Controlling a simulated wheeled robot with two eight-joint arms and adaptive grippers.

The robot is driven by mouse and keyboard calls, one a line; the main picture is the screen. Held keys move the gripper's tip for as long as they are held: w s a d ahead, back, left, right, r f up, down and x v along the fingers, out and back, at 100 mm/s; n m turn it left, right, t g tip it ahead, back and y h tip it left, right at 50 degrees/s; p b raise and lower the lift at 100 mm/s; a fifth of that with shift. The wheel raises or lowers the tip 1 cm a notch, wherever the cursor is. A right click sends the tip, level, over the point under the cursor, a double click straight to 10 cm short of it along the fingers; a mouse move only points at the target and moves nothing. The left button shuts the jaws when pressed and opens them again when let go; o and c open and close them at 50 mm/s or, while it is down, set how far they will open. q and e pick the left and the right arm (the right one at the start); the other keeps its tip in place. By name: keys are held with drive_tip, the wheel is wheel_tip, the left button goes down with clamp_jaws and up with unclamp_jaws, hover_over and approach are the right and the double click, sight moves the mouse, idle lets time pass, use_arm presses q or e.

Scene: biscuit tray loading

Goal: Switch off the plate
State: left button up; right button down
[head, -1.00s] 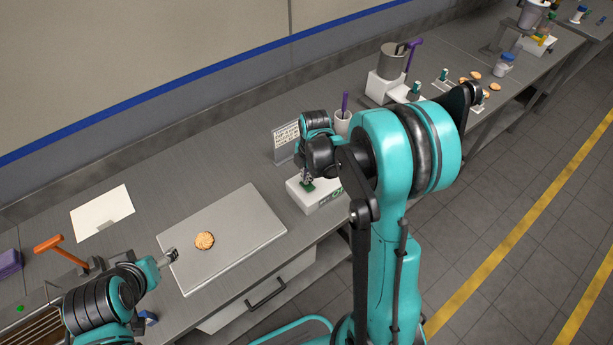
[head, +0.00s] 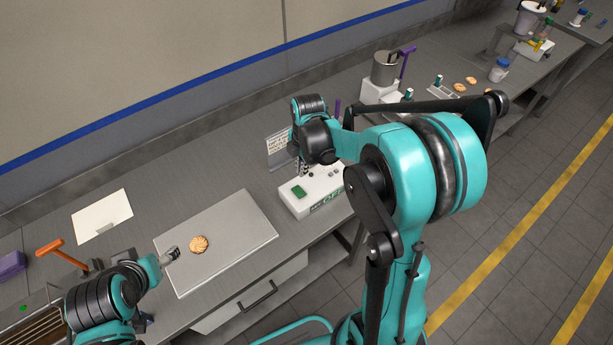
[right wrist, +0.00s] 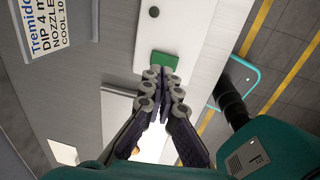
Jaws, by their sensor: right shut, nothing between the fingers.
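A white control box (head: 318,203) stands on the bench, with a green square switch (head: 299,191) on top at its left end and green lettering on its front, too small to read surely. The switch also shows in the right wrist view (right wrist: 164,60), just beyond my fingertips. My right gripper (head: 303,170) is shut and empty above the box, apart from the switch. A grey flat plate (head: 245,222) lies left of the box with a round biscuit (head: 198,244) on it. My left gripper (head: 170,256) is at the plate's left edge; its jaws are unclear.
A printed sign (head: 279,148) stands behind the box. A white sheet (head: 101,216) and an orange-handled tool (head: 50,247) lie at the left. A machine with a metal pot (head: 384,70), more biscuits and a blue-lidded jar (head: 500,69) stand farther right.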

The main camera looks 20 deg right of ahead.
use_arm(q)
drive_tip(key=shift+w+a+r+p, duration=0.2)
drive_tip(key=shift+a+r+p, duration=0.15)
drive_tip(key=shift+a, duration=0.15)
use_arm(e)
drive_tip(key=r, duration=0.4)
drive_tip(key=w+a+r, duration=0.1)
drive_tip(key=shift+r, duration=0.4)
use_arm(q)
drive_tip(key=shift+d, duration=0.1)
use_arm(e)
drive_tip(key=shift+s, duration=0.1)
use_arm(q)
drive_tip(key=shift+f, duration=0.1)
wheel_tip(320, 180, down, 15)
drive_tip(key=b, duration=1.5)
use_arm(e)
drive_tip(key=s+a+f+m+t, duration=0.2)
drive_tip(key=s+f+m, duration=0.3)
drive_tip(key=s+m, duration=0.3)
drive_tip(key=s+a+f+m+t, duration=0.3)
drive_tip(key=s+m, duration=0.5)
drive_tip(key=m, duration=0.4)
drive_tip(key=shift+s+a+f+t, duration=0.25)
drive_tip(key=shift+f+t, duration=0.05)
drive_tip(key=shift+f, duration=0.55)
